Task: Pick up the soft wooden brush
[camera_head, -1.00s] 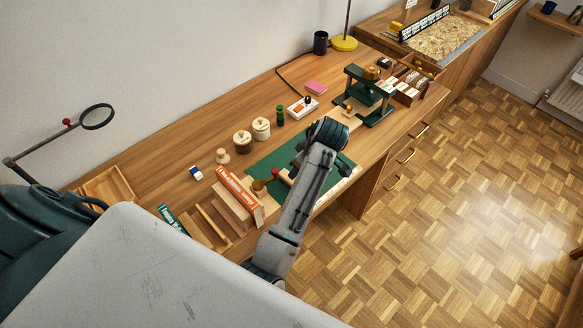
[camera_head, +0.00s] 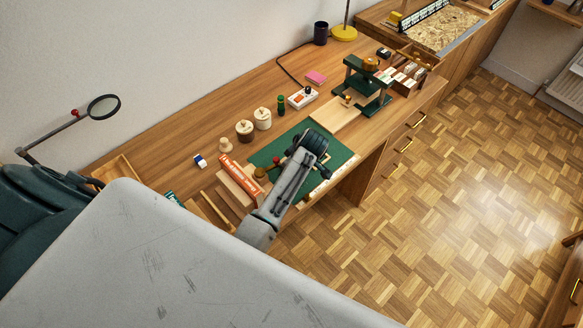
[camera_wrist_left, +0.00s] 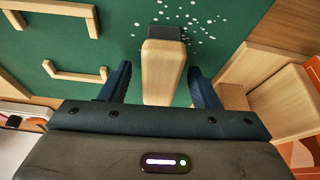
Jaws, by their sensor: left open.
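In the left wrist view, the brush (camera_wrist_left: 161,72) lies on a green mat (camera_wrist_left: 120,20). It shows a pale wooden body and a dark end pointing away from me. My left gripper (camera_wrist_left: 159,70) is open, with one finger on each side of the brush. A gap shows on both sides, and I cannot tell the height between fingers and mat. In the head view my left arm reaches over the mat (camera_head: 335,154) and hides the brush and fingertips. My right gripper is not in view.
White specks lie around the brush's dark end. Pale wooden handle-like pieces (camera_wrist_left: 76,72) lie left on the mat in the wrist view. Lidded jars (camera_head: 262,119) stand behind the mat.

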